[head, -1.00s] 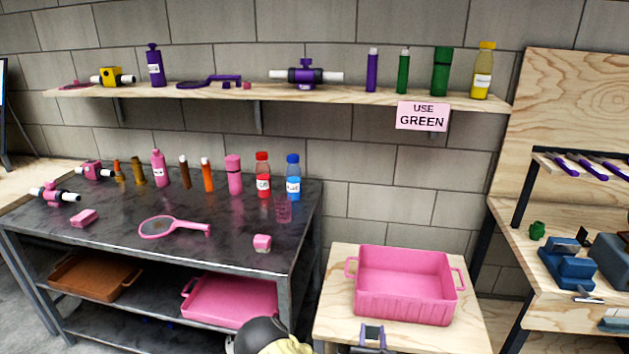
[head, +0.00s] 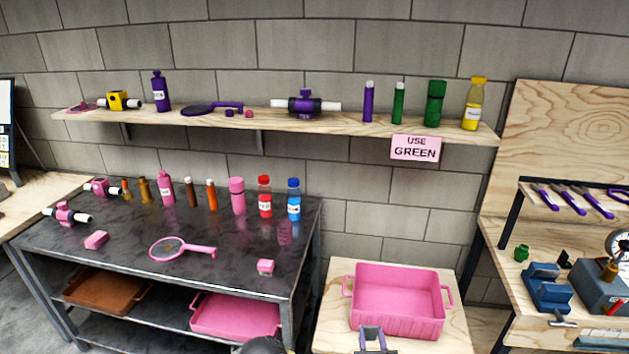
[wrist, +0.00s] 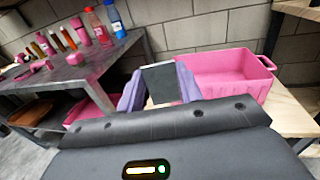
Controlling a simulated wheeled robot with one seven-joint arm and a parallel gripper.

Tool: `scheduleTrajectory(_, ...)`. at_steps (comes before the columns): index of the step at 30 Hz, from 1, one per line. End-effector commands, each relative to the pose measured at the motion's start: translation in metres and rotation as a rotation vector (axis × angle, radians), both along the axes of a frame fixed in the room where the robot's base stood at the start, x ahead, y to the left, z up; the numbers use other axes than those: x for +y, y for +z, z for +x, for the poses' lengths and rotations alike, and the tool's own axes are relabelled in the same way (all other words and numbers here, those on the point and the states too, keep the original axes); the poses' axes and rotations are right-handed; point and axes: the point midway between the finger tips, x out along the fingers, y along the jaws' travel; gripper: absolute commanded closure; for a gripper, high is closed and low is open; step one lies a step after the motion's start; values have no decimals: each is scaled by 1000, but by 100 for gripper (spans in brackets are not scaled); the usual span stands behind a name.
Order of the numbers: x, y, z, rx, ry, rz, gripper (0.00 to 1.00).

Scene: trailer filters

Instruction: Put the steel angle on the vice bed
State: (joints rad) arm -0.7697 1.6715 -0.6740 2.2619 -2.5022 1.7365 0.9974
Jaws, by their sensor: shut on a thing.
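My gripper (head: 372,338) shows at the bottom of the head view, in front of the pink crate. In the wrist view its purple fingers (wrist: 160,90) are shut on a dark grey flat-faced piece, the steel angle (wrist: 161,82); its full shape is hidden. In the head view the steel angle is hard to make out. A blue vice (head: 546,289) stands on the wooden workbench at the right, well apart from my gripper. Its bed is seen only partly, from above and the side.
A pink crate (head: 397,325) stands on a low wooden table. A grey machine (head: 602,290) and a small green object (head: 521,252) flank the vice. A dark metal table (head: 130,237) with bottles is at left. A shelf (head: 330,122) runs along the wall.

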Motion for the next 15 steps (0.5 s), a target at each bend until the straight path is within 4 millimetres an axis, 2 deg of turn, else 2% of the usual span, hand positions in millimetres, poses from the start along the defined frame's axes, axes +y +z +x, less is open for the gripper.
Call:
scheduleTrajectory(9,0,-3,-1,0,0,0,93)
scheduleTrajectory(15,2,-29,-20,5,2,0,93)
